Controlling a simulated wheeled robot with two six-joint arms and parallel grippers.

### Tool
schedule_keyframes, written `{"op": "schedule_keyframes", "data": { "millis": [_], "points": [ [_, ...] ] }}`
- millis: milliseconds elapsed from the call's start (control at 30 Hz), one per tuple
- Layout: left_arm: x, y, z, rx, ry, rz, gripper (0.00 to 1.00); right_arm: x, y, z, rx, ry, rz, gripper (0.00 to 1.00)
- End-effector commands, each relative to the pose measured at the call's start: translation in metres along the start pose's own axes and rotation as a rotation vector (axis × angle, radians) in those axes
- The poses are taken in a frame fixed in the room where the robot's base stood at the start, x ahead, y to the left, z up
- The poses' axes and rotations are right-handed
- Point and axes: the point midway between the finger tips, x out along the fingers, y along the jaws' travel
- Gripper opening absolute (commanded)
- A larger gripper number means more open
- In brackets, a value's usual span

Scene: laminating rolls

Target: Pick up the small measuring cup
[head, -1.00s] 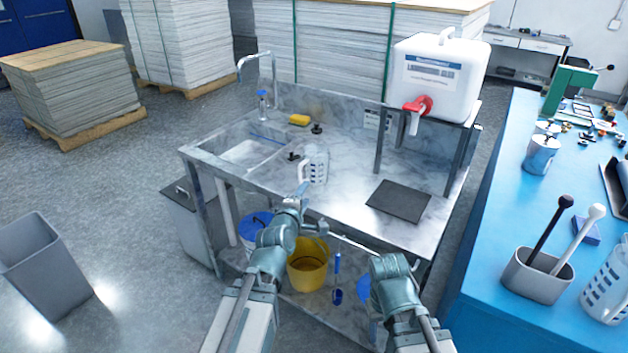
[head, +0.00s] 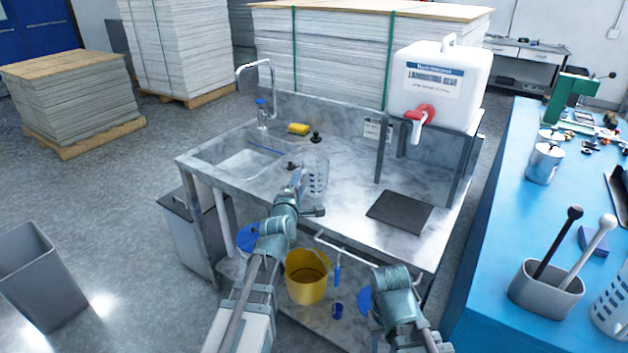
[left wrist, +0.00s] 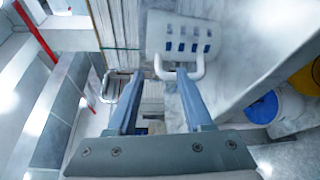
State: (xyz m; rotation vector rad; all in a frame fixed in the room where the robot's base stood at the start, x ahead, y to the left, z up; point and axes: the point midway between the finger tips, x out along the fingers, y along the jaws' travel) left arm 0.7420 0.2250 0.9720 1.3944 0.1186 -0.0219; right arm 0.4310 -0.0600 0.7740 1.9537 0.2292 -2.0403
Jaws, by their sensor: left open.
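The small measuring cup (head: 318,178) is a clear jug with blue marks. It stands upright on the marble sink counter (head: 345,165), just right of the basin. My left gripper (head: 299,182) is open and close to the cup's handle side. In the left wrist view, the cup (left wrist: 182,42) lies just beyond the open left fingers (left wrist: 158,76). Its white handle overlaps the right-hand fingertip there, and I cannot tell whether they touch. My right arm shows at the lower right in the head view, but its fingers do not show.
A black mat (head: 400,212) lies right of the cup. A white water canister (head: 437,85) with a red tap stands on a rack. A faucet (head: 258,90) and yellow sponge (head: 299,129) are behind. A yellow bucket (head: 306,277) sits on the lower shelf.

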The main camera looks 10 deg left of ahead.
Motion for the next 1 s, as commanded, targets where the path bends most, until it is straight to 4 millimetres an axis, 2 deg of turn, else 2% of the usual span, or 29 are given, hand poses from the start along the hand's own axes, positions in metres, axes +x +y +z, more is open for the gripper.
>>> {"op": "schedule_keyframes", "data": {
  "millis": [267,567,800,867,1000],
  "points": [
    [0.008,0.001,0.000,0.001,0.000,0.000,0.51,0.000,0.000,0.000,0.000,0.000,0.000,0.50],
    [0.041,0.001,0.000,0.000,0.003,0.000,0.51,0.003,0.000,0.000,0.000,0.000,0.000,0.50],
    [0.042,0.001,0.000,0.000,0.003,0.001,0.51,0.003,0.000,0.000,0.000,0.000,0.000,0.50],
    [0.042,0.001,0.000,0.000,0.003,0.000,0.42,0.003,0.000,0.000,0.000,0.000,0.000,0.50],
    [0.041,0.001,0.000,0.000,0.003,0.001,0.17,0.003,0.000,0.000,0.000,0.000,0.000,0.50]
  ]
}}
